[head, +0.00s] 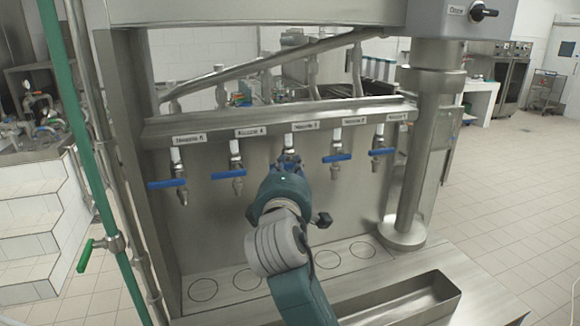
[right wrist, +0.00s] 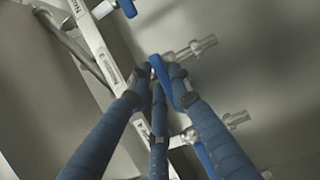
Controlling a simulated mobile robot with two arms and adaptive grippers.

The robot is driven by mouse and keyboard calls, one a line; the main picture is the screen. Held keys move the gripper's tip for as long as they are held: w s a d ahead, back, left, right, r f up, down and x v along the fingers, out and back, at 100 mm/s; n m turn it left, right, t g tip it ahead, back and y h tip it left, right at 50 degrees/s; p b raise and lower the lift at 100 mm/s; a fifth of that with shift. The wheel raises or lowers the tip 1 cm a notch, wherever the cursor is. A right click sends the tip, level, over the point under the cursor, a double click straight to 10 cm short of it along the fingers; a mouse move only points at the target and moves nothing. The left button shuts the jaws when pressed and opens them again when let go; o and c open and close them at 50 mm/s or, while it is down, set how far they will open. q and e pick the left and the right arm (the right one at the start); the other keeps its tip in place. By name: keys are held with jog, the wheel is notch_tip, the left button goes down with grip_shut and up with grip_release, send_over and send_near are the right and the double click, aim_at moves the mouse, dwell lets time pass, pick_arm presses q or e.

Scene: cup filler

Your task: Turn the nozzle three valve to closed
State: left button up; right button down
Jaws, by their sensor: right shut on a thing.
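The nozzle three valve is the middle one in the row, under the middle label (head: 305,126) in the head view. My right arm and gripper (head: 288,163) cover most of it there. In the right wrist view its blue handle (right wrist: 160,70) lies between the fingers of my right gripper (right wrist: 159,78), which is shut on it. The metal nozzle (right wrist: 195,47) sticks out beside the fingers. The handle's exact angle is hard to tell behind the fingers. My left gripper is not in view.
A steel column (head: 412,150) stands at the right. Below are a ledge with ring marks (head: 203,289) and an empty trough (head: 405,300). A green pipe (head: 85,150) runs down the left.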

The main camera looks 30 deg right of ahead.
jog(key=c, duration=1.6)
grip_release()
jog(key=shift+w+r, duration=0.1)
jog(key=shift+r, duration=0.05)
jog(key=shift+o, duration=0.2)
jog(key=shift+w, duration=0.15)
jog(key=v, duration=1.2)
jog(key=shift+a, duration=0.1)
